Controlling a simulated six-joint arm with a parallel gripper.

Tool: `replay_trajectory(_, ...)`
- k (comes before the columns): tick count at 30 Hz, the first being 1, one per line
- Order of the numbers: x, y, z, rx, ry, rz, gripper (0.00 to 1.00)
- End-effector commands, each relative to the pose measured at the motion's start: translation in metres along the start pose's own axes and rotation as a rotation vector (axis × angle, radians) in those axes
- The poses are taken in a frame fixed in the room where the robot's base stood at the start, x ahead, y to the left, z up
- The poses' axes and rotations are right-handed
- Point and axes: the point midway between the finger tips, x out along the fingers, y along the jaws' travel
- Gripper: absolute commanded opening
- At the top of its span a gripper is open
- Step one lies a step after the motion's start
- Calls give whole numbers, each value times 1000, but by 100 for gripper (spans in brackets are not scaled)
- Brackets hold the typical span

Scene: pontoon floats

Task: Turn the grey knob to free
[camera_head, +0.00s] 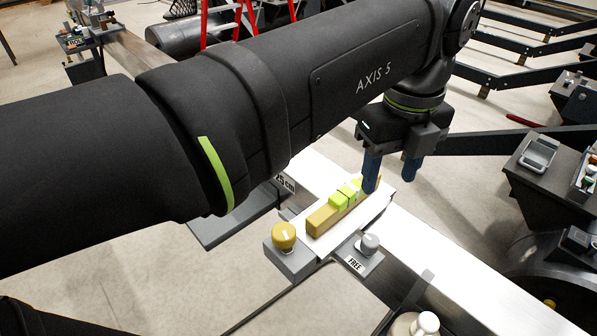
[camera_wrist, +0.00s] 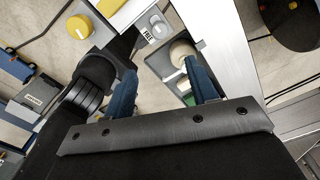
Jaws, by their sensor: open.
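The grey knob (camera_head: 370,244) sits on a small grey block beside a white plate on the metal beam. A label reading FREE (camera_head: 355,263) lies in front of it. In the wrist view the knob (camera_wrist: 158,28) shows near the top, with the label (camera_wrist: 149,37) close by. The direction the knob points is too small to tell. My gripper (camera_head: 391,184) is open, its blue fingers pointing down, above and behind the knob in the head view. In the wrist view the gripper (camera_wrist: 160,72) has nothing between its fingertips; it is apart from the knob.
A yellow knob (camera_head: 284,237) stands left of the grey one. A yellow bar (camera_head: 325,220) with bright green pieces (camera_head: 345,195) lies on the plate behind. A white-topped container (camera_head: 425,322) stands at the front. The metal beam (camera_head: 470,270) is bare to the right.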

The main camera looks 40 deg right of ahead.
Motion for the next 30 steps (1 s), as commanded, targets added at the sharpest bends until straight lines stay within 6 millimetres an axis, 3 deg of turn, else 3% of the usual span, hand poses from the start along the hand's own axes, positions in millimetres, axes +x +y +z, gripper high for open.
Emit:
replay_trajectory(5, 26, 1, 0, 0, 2, 4, 52)
replay_trajectory(21, 140, 0, 0, -2, 1, 3, 52)
replay_trajectory(30, 168, 0, 0, -2, 0, 1, 52)
